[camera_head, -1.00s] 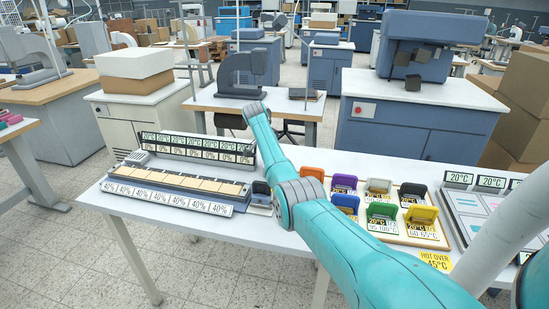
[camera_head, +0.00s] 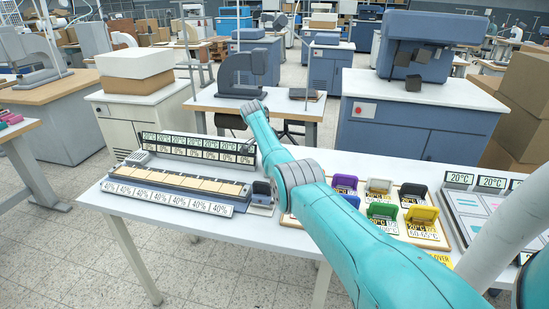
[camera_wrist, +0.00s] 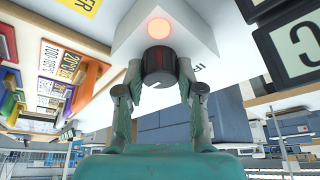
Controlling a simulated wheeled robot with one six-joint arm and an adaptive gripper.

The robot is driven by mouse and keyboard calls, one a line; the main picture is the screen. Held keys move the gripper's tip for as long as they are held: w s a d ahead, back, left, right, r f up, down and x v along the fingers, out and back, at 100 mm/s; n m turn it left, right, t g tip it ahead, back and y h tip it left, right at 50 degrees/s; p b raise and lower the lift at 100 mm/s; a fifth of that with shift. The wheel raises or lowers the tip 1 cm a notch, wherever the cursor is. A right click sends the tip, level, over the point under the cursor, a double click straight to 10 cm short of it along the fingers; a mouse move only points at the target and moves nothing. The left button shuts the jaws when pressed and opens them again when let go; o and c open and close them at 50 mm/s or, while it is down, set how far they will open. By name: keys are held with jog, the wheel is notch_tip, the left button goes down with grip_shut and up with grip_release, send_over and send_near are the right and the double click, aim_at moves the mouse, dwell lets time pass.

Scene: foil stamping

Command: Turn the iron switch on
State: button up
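The iron switch appears in the wrist view as a dark round knob (camera_wrist: 160,68) on the side of a white box (camera_wrist: 204,40). A round lamp (camera_wrist: 158,27) beside the knob glows orange-red. Part of a printed label shows next to the knob, too cut off to read surely. My gripper (camera_wrist: 160,80) has one finger on each side of the knob, with the fingertips very close to it. I cannot tell whether both fingers press on it. In the head view my teal arm hides the gripper, the box and the knob.
Coloured bins (camera_head: 384,210) with temperature labels stand on the white table (camera_head: 300,246). A row of 40% label tiles (camera_head: 165,198) lies left of my arm. A panel with 20°C displays (camera_head: 459,179) stands at the right. A "hot over" sign (camera_head: 440,259) is partly covered by my arm.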

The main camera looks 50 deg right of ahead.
jog(key=o, duration=0.4)
jog(key=shift+c, duration=0.2)
jog(key=v, duration=1.2)
jog(key=shift+a+f, duration=0.1)
